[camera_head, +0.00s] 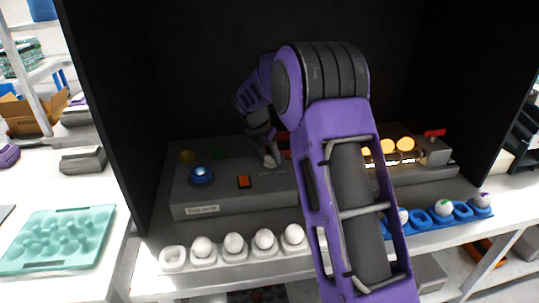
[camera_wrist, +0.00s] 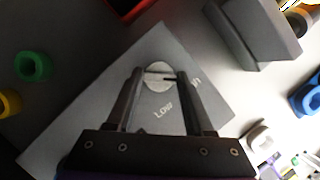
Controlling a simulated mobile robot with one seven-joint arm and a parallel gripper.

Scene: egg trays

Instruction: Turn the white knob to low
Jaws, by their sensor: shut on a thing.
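The white knob (camera_wrist: 158,78) sits on a grey label plate (camera_wrist: 90,115) in the wrist view. A dark line on the knob runs toward the right. The word LOW is printed on the plate just below the knob, and another, partly hidden word lies to its right. My gripper (camera_wrist: 160,71) is shut on the knob, with one dark finger on each side. In the head view my gripper (camera_head: 270,155) reaches down to the grey control panel (camera_head: 205,211); the knob is hard to make out there.
The panel bears a blue dome button (camera_head: 202,175), an orange square button (camera_head: 244,182), lit round lamps (camera_head: 404,144) and a red-handled switch (camera_head: 435,133). White eggs stand in a white tray (camera_head: 173,260) in front. A blue tray (camera_head: 463,211) is at right, a teal tray (camera_head: 58,240) at left.

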